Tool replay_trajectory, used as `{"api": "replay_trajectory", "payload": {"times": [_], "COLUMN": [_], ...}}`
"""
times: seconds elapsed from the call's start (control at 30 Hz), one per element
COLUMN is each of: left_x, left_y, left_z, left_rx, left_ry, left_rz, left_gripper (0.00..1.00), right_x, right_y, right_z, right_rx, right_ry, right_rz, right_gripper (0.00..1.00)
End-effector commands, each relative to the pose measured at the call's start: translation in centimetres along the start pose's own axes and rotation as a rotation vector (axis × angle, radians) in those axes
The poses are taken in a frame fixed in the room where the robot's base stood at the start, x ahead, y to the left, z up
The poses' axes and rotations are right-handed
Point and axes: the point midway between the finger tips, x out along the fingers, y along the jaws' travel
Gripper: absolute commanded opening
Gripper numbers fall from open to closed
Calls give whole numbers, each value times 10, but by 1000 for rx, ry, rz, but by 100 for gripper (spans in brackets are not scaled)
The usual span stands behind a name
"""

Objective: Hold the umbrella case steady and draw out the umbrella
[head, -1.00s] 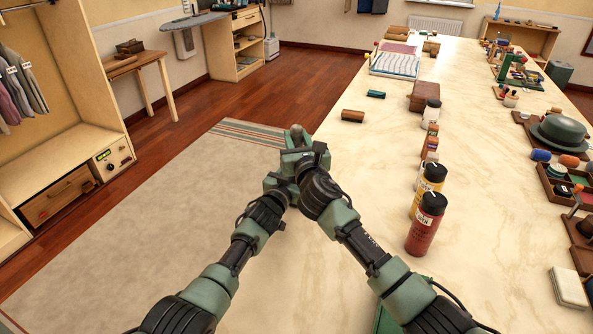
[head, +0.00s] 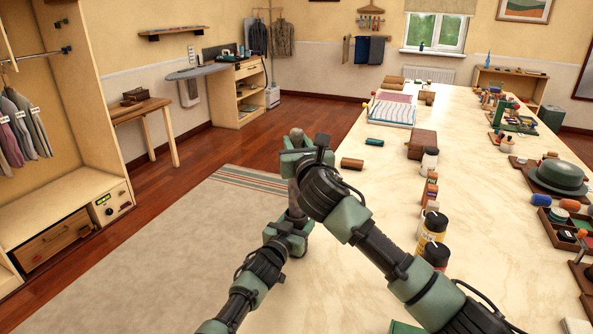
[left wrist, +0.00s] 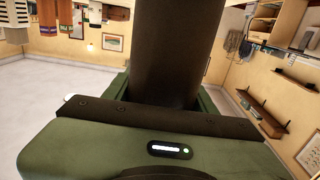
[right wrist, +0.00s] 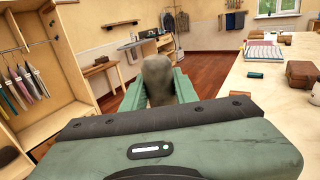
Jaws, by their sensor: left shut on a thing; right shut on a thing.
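My right gripper (head: 304,158) is shut on the umbrella's handle, whose rounded grey-brown end (head: 296,133) sticks up above the jaws. The handle end also shows between the green fingers in the right wrist view (right wrist: 158,78). My left gripper (head: 289,236) is lower, directly below the right one, shut on the umbrella case. In the left wrist view the case is a wide dark brown tube (left wrist: 165,50) standing between the fingers. A short stretch of upright shaft shows between the two grippers in the head view. The case's lower part is hidden.
A long pale table (head: 395,190) runs along the right, with a brown roll (head: 352,163), a brown box (head: 422,144) and spray cans (head: 432,228) near its left side. A grey rug (head: 150,255) and open floor lie to the left. A wardrobe (head: 85,165) stands far left.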

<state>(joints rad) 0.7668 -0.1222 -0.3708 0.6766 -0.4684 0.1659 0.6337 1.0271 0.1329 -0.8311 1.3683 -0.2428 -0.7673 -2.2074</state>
Motion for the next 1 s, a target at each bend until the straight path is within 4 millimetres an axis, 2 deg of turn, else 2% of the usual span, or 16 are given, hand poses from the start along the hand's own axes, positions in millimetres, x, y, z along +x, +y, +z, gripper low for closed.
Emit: {"api": "replay_trajectory", "payload": {"times": [0.03,0.2,0.37,0.63,0.67,0.73,0.77,1.0], "left_x": [0,0,0,0,0,0,0,0], "left_y": [0,0,0,0,0,0,0,0], "left_z": [1,1,1,2,2,2,1,1], "left_rx": [0,0,0,0,0,0,0,0], "left_ry": [-2,-2,-2,-3,-3,-3,-3,-1], "left_rz": [0,0,-1,0,-1,-1,0,0], "left_gripper": [14,14,14,14,59,78,82,82], "right_x": [0,0,0,0,0,0,0,0], "right_y": [1,0,0,0,0,0,0,0], "right_z": [15,42,52,54,54,54,54,54], "right_rx": [-2,0,-1,0,0,0,1,1], "right_ry": [-8,-4,-3,-1,-1,-2,-2,-2], "right_rz": [2,1,1,1,1,1,1,1], "right_gripper": [0,0,0,0,0,0,0,0]}}
